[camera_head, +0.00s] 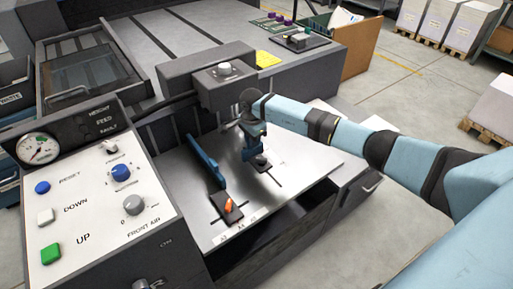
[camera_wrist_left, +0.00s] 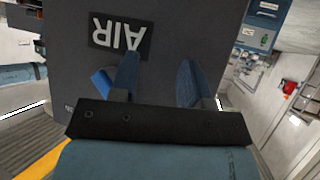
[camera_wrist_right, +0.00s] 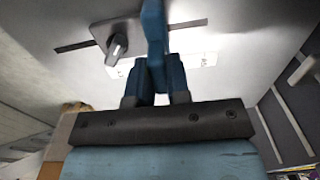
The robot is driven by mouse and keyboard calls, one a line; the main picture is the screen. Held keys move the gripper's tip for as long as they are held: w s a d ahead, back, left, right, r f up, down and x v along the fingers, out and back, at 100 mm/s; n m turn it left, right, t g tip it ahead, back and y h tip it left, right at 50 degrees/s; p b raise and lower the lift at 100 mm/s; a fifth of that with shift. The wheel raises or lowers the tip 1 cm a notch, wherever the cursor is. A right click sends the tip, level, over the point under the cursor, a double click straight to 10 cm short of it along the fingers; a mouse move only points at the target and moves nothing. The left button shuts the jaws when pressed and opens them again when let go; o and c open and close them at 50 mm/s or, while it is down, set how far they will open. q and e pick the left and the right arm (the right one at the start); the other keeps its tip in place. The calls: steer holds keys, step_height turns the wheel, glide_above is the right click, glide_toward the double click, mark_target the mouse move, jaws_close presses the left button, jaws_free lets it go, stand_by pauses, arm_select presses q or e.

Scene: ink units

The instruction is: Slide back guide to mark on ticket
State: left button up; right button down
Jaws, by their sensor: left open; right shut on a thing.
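My right gripper (camera_head: 253,150) reaches down onto the metal feed table (camera_head: 300,165). In the right wrist view its fingers (camera_wrist_right: 156,85) are shut on an upright blue piece, seemingly the back guide (camera_wrist_right: 154,28). Beside it a grey lever knob (camera_wrist_right: 117,48) sits on a plate over a dark slot. Pale label strips (camera_wrist_right: 205,60) lie near the slot, their text unreadable. Another blue guide (camera_head: 207,163) stands to the left in the head view, by an orange lever (camera_head: 229,205). My left gripper (camera_wrist_left: 158,85) is open and empty before a dark panel marked AIR. No ticket is clearly identifiable.
A control panel (camera_head: 95,190) with a gauge, buttons and knobs stands at left. A dark housing (camera_head: 212,80) rises behind the table. A yellow card (camera_head: 266,59) lies behind it, its writing unreadable. Size labels (camera_head: 240,228) mark the table's front edge. The table's right part looks clear.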

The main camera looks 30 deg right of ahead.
arm_select(q)
steer(key=shift+r, duration=0.15)
arm_select(e)
steer(key=c, duration=1.1)
jaws_free()
arm_select(q)
steer(key=shift+f, duration=0.25)
steer(key=shift+s, duration=0.1)
arm_select(e)
steer(key=shift+r, duration=0.1)
arm_select(q)
steer(key=shift+r+p, duration=0.2)
steer(key=shift+p, duration=0.55)
arm_select(e)
step_height(320, 180, up, 14)
steer(key=shift+f, duration=0.15)
